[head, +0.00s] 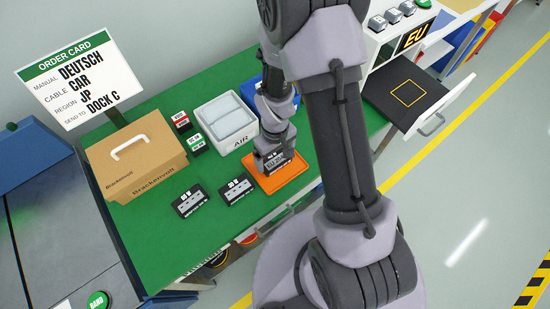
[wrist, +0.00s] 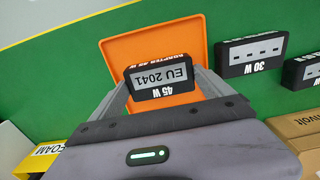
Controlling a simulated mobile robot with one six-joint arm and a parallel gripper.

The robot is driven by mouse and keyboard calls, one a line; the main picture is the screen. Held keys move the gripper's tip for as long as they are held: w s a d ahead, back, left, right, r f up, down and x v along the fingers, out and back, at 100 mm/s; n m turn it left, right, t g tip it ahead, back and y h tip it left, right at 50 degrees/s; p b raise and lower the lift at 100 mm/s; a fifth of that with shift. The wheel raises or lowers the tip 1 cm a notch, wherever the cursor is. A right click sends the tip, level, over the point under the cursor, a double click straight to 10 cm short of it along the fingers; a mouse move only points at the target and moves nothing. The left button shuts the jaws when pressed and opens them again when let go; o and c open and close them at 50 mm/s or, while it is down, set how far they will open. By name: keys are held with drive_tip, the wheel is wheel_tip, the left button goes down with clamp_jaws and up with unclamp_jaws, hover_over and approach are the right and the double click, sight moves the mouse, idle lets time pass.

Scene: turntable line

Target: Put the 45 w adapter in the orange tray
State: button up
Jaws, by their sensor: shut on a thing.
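The 45 W adapter (wrist: 162,80) is a black block with a grey label reading EU 2041. My gripper (wrist: 165,88) is shut on it, one finger on each side, in the wrist view. The orange tray (wrist: 118,50) lies on the green table behind and under the adapter. In the head view my gripper (head: 272,157) is over the orange tray (head: 290,182) with the adapter (head: 274,162) at its end. I cannot tell whether the adapter touches the tray floor.
Two black adapters (head: 190,201) (head: 238,189) lie left of the tray; one reads 30 W (wrist: 252,54) in the wrist view. A white AIR bin (head: 226,122), small red and green boxes (head: 188,130) and a Brackenvolt carton (head: 135,160) stand behind. An open drawer (head: 407,92) is at right.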

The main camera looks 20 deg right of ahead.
drive_tip(key=shift+f, duration=0.15)
drive_tip(key=shift+f, duration=0.2)
drive_tip(key=o, duration=1.5)
wheel_tip(320, 180, up, 12)
drive_tip(key=p, duration=0.5)
wheel_tip(320, 180, up, 11)
drive_tip(key=m+t, duration=0.2)
hover_over(275, 159)
drive_tip(key=s+a+r+m+t+y, duration=0.1)
drive_tip(key=s+a+r+m+t, duration=0.1)
drive_tip(key=s+r, duration=0.4)
drive_tip(key=s+a+r+m+t+y, duration=0.1)
drive_tip(key=s+r+m, duration=0.3)
drive_tip(key=r, duration=0.6)
drive_tip(key=s+a, duration=0.1)
drive_tip(key=s, duration=0.1)
drive_tip(key=shift+s+t, duration=0.4)
